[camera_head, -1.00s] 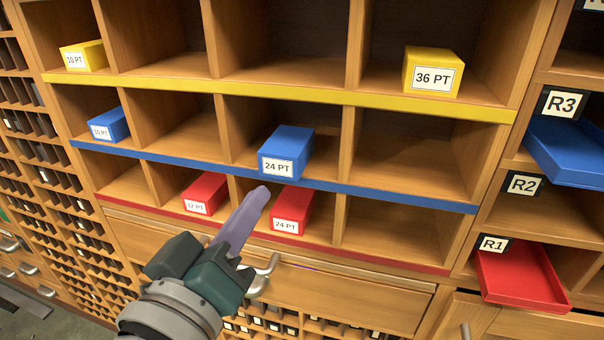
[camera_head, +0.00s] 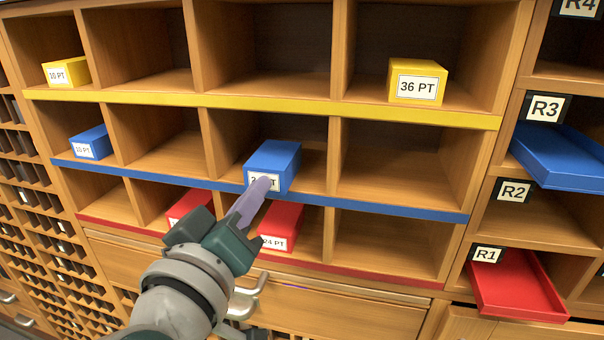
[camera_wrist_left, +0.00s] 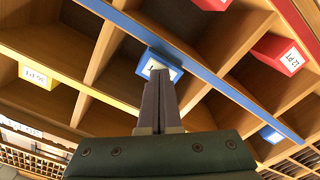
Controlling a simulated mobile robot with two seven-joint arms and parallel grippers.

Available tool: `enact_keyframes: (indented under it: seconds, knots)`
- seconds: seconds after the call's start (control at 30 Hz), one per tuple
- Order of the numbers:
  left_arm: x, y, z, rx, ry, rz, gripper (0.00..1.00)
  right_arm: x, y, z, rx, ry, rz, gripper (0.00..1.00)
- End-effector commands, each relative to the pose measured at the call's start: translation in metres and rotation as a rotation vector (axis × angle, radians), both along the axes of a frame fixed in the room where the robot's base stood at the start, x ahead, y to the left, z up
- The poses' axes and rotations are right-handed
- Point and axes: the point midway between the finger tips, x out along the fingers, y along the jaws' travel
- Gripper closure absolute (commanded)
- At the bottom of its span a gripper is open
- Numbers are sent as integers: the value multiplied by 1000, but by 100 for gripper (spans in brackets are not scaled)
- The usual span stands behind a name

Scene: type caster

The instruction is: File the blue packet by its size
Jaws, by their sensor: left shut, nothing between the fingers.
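A blue packet labelled 24 PT (camera_head: 275,158) sits in the third compartment from the left of the blue-edged row, its front near the shelf edge. My left gripper (camera_head: 262,183) is shut and empty, its fingertips in front of the packet's label and covering part of it. In the left wrist view the closed fingers (camera_wrist_left: 158,90) point at the front of the blue packet (camera_wrist_left: 168,64); I cannot tell whether they touch. Another blue packet (camera_head: 90,143), apparently labelled 10 PT, sits in the leftmost compartment of that row. My right gripper is not in view.
Yellow packets, 10 PT (camera_head: 67,72) and 36 PT (camera_head: 418,82), stand in the row above. Red packets (camera_head: 188,205) and (camera_head: 281,226) sit below. The blue row's second and fourth compartments are empty. A blue tray (camera_head: 565,158) and red tray (camera_head: 518,288) are at right.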

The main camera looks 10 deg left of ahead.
Motion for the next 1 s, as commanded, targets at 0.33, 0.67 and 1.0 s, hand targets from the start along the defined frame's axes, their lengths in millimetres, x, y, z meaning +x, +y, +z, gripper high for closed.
enact_keyframes:
  seconds: [0.33,0.67,1.0]
  knots:
    - [7,0,-1,1,0,0,100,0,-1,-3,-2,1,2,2]
    - [14,0,0,1,-1,1,100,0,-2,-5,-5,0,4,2]
    - [21,-1,0,1,-2,1,100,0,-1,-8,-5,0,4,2]
